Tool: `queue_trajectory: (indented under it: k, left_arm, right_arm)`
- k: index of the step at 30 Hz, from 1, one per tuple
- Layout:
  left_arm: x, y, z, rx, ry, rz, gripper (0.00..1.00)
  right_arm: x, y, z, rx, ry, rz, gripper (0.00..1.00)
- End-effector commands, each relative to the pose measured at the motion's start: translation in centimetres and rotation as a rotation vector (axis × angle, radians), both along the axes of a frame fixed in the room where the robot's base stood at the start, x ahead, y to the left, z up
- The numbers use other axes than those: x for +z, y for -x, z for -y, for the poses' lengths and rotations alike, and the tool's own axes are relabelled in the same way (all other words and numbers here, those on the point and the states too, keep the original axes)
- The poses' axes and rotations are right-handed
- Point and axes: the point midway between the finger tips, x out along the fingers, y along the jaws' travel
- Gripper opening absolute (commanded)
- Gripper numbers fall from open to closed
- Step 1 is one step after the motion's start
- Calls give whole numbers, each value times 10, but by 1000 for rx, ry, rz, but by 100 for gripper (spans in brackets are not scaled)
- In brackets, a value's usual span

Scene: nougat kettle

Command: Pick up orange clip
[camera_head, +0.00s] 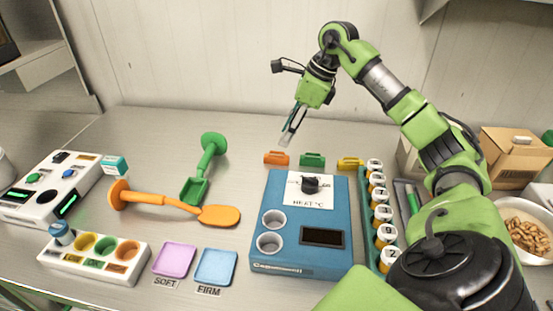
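The orange clip (276,158) lies on the metal table behind the blue heating unit, leftmost in a row of three clips. A green clip (312,159) and a yellow clip (350,163) lie to its right. My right gripper (288,138) reaches in from the right and points down, appearing above and slightly right of the orange clip. Its fingers overlap from this angle, so I cannot tell their opening. No clip is seen between them. My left gripper is not in view.
The blue heating unit (262,200) with a black knob stands in front of the clips. A rack of numbered vials (375,215) is to its right. Table behind the clips is clear.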

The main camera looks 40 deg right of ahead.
Motion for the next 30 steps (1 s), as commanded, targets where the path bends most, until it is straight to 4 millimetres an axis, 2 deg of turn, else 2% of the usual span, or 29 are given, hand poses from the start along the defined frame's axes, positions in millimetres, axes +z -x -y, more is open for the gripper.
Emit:
queue_trajectory:
  k: [3, 11, 19, 22, 29, 30]
  left_arm:
    - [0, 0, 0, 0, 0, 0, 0]
    - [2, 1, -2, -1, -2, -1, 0]
    - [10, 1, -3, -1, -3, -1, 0]
    - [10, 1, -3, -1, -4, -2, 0]
    - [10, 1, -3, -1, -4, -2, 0]
    - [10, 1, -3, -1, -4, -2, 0]
  right_arm:
    - [-19, -6, -5, 2, -1, -1, 33]
    - [-38, -12, -9, 1, 0, 0, 33]
    - [-73, -23, -15, 2, -2, 0, 33]
    - [-79, -25, -15, 1, 0, 2, 33]
    - [-80, -25, -15, 0, 1, 2, 33]
    - [-80, -25, -15, 0, 1, 2, 23]
